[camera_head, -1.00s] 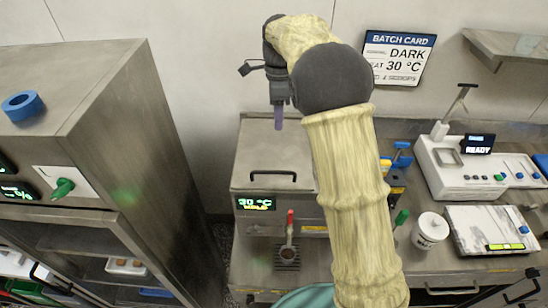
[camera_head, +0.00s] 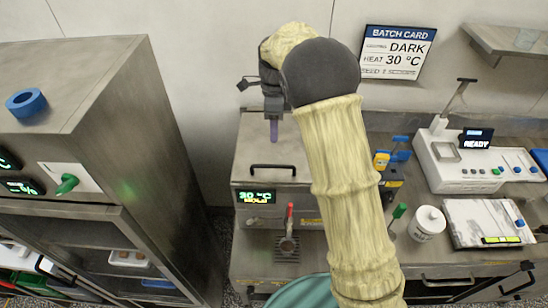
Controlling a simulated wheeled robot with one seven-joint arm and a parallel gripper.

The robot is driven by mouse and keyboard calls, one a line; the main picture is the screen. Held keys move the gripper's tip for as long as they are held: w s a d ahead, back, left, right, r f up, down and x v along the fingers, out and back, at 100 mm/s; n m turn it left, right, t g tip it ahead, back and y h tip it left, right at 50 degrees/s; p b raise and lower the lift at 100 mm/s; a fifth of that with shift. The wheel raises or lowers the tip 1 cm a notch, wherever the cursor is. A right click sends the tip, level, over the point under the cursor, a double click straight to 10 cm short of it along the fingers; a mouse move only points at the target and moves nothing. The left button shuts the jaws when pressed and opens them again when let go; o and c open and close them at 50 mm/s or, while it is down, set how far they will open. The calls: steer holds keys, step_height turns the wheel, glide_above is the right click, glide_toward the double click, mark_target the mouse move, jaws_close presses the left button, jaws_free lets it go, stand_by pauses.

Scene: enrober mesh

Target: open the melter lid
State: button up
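The melter (camera_head: 300,210) is a steel box on the counter, left of centre. Its lid (camera_head: 252,145) is a flat steel top and looks shut, with a black bar handle (camera_head: 273,167) near its front edge. A green display on the melter's front reads 30 °C HOLD. My gripper (camera_head: 273,134) points down over the lid, behind the handle in the picture and apart from it. My arm hides the right part of the lid.
A red-handled tap (camera_head: 290,218) is on the melter's front above a drain grate. A steel cabinet (camera_head: 150,150) stands at left with a blue tape roll (camera_head: 26,102) on top. At right are a white READY machine (camera_head: 460,160) and a white tub (camera_head: 428,223).

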steer(key=p, duration=0.3)
glide_above(274, 173)
step_height(274, 173, down, 10)
steer(key=shift+f, duration=0.25)
steer(key=shift+s+f, duration=0.1)
steer(key=shift+f, duration=0.1)
steer(key=shift+c, duration=0.2)
jaws_close()
